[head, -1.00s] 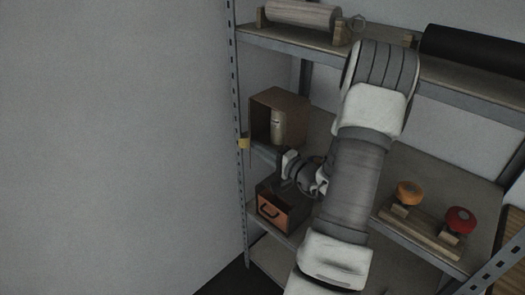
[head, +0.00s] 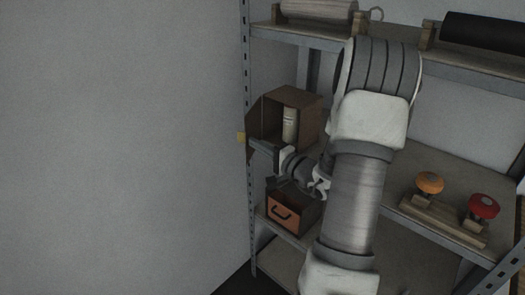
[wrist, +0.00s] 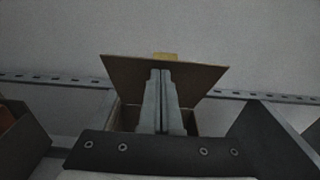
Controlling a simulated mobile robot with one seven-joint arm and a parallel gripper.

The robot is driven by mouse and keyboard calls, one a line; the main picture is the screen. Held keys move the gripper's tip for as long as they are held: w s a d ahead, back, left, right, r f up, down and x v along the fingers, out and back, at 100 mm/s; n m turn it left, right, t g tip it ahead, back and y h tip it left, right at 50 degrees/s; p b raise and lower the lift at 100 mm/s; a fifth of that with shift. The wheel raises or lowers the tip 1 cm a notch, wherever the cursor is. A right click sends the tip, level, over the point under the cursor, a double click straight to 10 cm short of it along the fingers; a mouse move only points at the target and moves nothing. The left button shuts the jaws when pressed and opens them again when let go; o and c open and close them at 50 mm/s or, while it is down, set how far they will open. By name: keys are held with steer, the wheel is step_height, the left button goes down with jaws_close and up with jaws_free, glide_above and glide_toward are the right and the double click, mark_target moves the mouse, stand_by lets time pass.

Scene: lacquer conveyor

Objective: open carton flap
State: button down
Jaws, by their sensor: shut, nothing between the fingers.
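The brown carton (head: 313,108) stands on the middle shelf with its front open, and a pale cylinder (head: 289,125) shows inside. Its flap (head: 253,122) stands out from the left side, swung away from the opening. My gripper (head: 255,142) is low in front of the carton, its fingers pointing left toward the flap's lower part. In the wrist view the shut, empty fingers (wrist: 160,73) lie in front of the flap's brown face (wrist: 122,71). Whether they touch it I cannot tell. The carton's body is mostly hidden behind my gripper there.
A dark box with an orange front (head: 286,212) sits close below my gripper. An orange knob (head: 430,183) and a red knob (head: 484,206) are on a wooden base at right.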

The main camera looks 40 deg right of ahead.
steer(key=w+a+b, duration=0.5)
steer(key=w+b, duration=0.3)
steer(key=b, duration=0.2)
steer(key=shift+w+r, duration=0.15)
steer(key=shift+w+a+r, duration=0.1)
steer(key=shift+a, duration=0.1)
